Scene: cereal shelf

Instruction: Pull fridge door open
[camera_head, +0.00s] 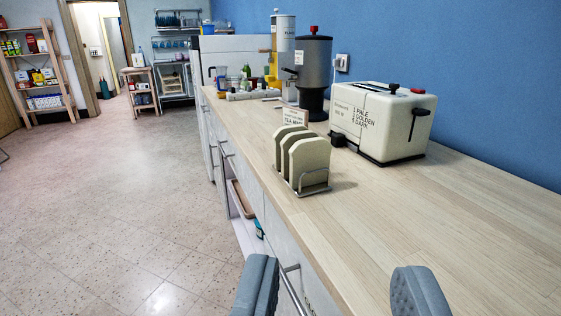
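A white, boxy unit (238,46), which looks like the fridge, stands at the far end of the counter against the blue wall. Its lower part is hidden by the counter and the items on it. I cannot tell its door or handle clearly at this distance. My gripper (338,288) shows at the bottom edge as two grey padded fingers set wide apart. It is open with nothing between the fingers. It is at the near front edge of the counter, far from the white unit.
The long wooden counter (480,215) holds a cream toaster (385,125), a toast rack (302,160), a dark urn (313,75) and several bottles. Drawers with metal handles and an open shelf niche (243,205) line its front. Tiled floor (110,215) is clear at left. Shelves (40,75) stand behind.

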